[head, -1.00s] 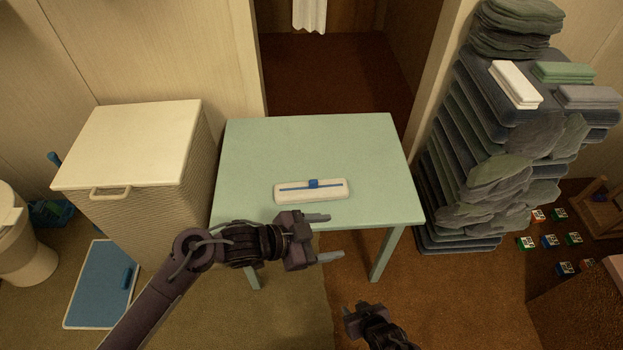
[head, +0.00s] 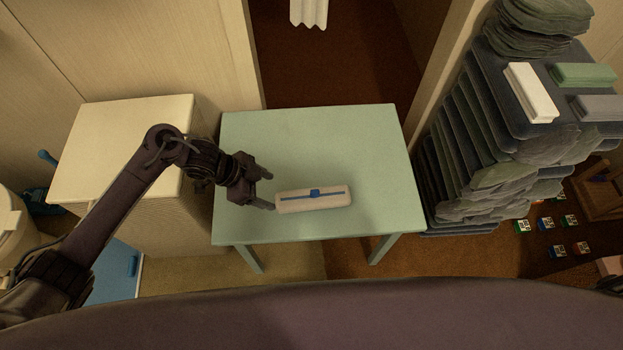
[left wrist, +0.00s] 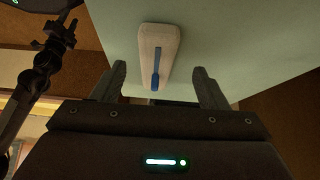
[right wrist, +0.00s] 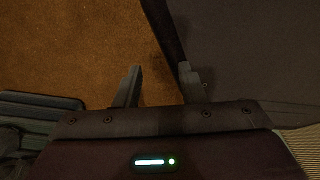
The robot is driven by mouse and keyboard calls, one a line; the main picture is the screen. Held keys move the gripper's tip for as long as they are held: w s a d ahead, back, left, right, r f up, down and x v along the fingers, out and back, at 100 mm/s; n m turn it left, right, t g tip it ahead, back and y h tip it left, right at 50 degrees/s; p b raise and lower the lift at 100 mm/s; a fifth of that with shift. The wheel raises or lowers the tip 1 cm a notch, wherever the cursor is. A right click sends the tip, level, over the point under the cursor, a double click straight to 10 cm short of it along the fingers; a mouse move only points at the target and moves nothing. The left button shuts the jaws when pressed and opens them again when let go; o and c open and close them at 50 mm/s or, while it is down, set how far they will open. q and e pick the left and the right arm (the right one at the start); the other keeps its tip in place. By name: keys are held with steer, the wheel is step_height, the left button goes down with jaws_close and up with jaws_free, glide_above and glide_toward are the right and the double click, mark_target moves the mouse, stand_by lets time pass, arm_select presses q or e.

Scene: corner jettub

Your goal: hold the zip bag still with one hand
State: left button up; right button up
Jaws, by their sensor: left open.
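The zip bag (head: 314,201) is a pale, flat oblong pouch with a blue zip line and a blue slider (head: 315,193) along its top. It lies on the pale green table (head: 350,140), near the front edge. My left gripper (head: 268,190) is open at the bag's left end, with its fingertips close to it. In the left wrist view the bag (left wrist: 159,45) lies beyond and between the two spread fingers; I cannot tell if they touch it. My right gripper (right wrist: 160,78) is open and empty above the brown floor, out of the head view.
A lidded hamper (head: 110,130) stands against the table's left side. A tall stack of dark folded textiles (head: 480,150) stands at the right, with a white block (head: 530,92) on top. Small boxes lie on the floor at far right. The rest of the tabletop is clear.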

mark_target(285, 200)
arm_select(q)
steer(key=shift+s+d+f+b, duration=0.2)
steer(key=shift+d+f+b, duration=0.05)
steer(key=shift+b, duration=0.2)
steer(key=shift+b+x, duration=0.75)
steer(key=shift+x, duration=0.1)
steer(key=b+x, duration=0.2)
steer(key=x, duration=0.1)
steer(key=shift+b, duration=0.4)
steer(key=shift+w+d+f+b, duration=0.1)
steer(key=shift+d+f+b, duration=0.3)
steer(key=shift+f+b, duration=0.25)
steer(key=shift+d+f+b, duration=0.3)
steer(key=shift+d+b, duration=0.05)
steer(key=shift+b, duration=0.15)
arm_select(e)
steer(key=w+a+r, duration=0.1)
steer(key=w+r, duration=0.2)
steer(key=w, duration=0.4)
steer(key=w+a+r, duration=0.2)
steer(key=w+r, duration=0.1)
steer(key=w, duration=0.4)
steer(key=shift+a, duration=0.3)
arm_select(q)
steer(key=c, duration=1)
steer(key=shift+f, duration=0.1)
steer(key=shift+c, duration=0.2)
